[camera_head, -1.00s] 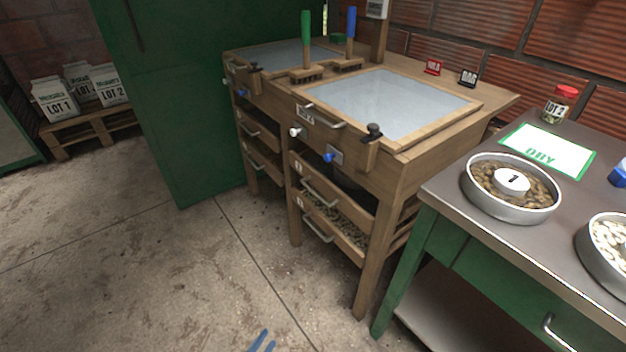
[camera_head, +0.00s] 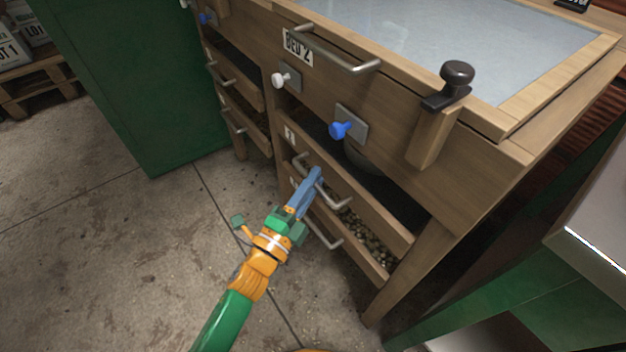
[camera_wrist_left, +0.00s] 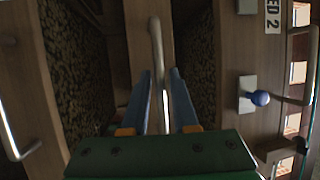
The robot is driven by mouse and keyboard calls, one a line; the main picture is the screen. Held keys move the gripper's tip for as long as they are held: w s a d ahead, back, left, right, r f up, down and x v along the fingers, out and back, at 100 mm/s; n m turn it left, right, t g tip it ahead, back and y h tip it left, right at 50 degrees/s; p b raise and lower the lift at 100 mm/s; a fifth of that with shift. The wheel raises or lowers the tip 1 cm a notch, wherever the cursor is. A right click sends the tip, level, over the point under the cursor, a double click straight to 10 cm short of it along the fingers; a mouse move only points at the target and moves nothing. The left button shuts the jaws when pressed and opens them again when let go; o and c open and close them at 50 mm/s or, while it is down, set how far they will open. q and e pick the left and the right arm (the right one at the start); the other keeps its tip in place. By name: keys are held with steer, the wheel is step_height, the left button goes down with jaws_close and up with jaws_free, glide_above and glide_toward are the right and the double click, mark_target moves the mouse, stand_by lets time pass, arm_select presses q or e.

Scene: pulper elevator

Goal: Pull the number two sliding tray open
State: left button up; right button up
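Under the wooden bench marked BED 2 are two stacked sliding trays with metal handles. The upper tray (camera_head: 385,221) has a small label I cannot read surely; the lower tray (camera_head: 360,256) has its label partly hidden by my gripper. Both look pushed in. My left gripper (camera_head: 317,176) is at the upper tray's handle (camera_head: 335,198). In the left wrist view, the blue fingers (camera_wrist_left: 163,85) are apart, one on each side of that handle (camera_wrist_left: 156,45), with gaps visible. The lower handle (camera_wrist_left: 12,135) is off to the left there. My right gripper is not in view.
A blue knob (camera_head: 341,130) and a white knob (camera_head: 280,80) stick out above the trays. The bench's upper bar handle (camera_head: 340,54) and black clamp (camera_head: 450,84) are higher up. A green table (camera_head: 540,290) stands at right. The floor in front is clear.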

arm_select(q)
steer(key=shift+w+d, duration=0.1)
steer(key=shift+w, duration=0.05)
jaws_close()
steer(key=shift+r, duration=0.1)
stand_by(1.3)
